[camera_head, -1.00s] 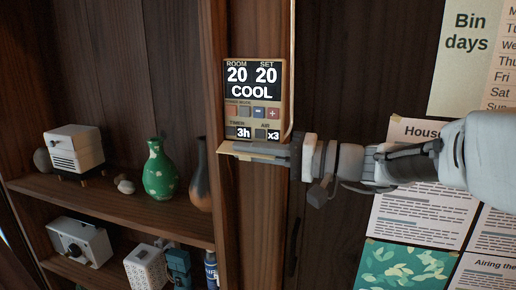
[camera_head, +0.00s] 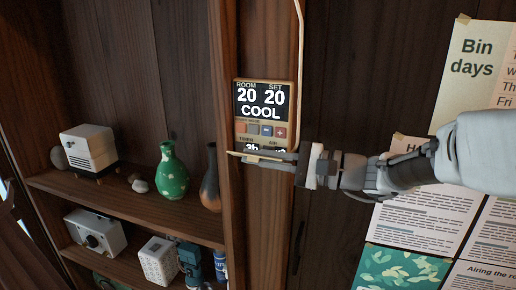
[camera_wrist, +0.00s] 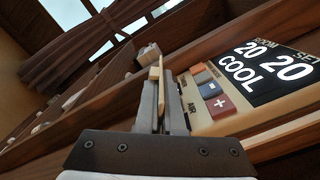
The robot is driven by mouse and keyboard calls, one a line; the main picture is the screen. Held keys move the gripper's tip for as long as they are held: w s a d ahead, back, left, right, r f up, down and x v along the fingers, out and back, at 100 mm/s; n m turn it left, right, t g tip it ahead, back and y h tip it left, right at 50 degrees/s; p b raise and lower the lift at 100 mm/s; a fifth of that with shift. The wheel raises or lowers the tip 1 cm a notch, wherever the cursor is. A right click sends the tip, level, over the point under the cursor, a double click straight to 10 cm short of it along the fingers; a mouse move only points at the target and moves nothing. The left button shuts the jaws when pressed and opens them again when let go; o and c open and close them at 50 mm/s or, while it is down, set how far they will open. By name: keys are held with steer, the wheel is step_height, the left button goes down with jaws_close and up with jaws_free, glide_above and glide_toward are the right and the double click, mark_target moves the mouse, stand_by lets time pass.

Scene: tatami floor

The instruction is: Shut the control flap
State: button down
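The wall control panel (camera_head: 262,100) is tan with a dark display reading ROOM 20, SET 20, COOL. It also shows at the right of the wrist view (camera_wrist: 268,66). The control flap (camera_head: 238,154) is a thin tan plate at the panel's lower end. It is partly raised, standing out from the panel and hiding part of the timer and air readouts. In the wrist view the flap (camera_wrist: 155,74) shows nearly edge-on at my fingertips. My gripper (camera_head: 272,160) lies along the flap from the right, its fingers close together; it appears to touch the flap.
A pale cable (camera_head: 301,70) runs up from the panel. Left of the post, shelves hold a green vase (camera_head: 173,174), a dark vase (camera_head: 211,180) and a white appliance (camera_head: 90,150). Paper notices (camera_head: 425,195) hang on the right. The dark wall below the panel is clear.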

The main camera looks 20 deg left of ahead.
steer(key=shift+w+r+m+p, duration=0.1)
steer(key=shift+r+m+p, duration=0.05)
steer(key=shift+m+p, duration=0.4)
steer(key=shift+m, duration=0.25)
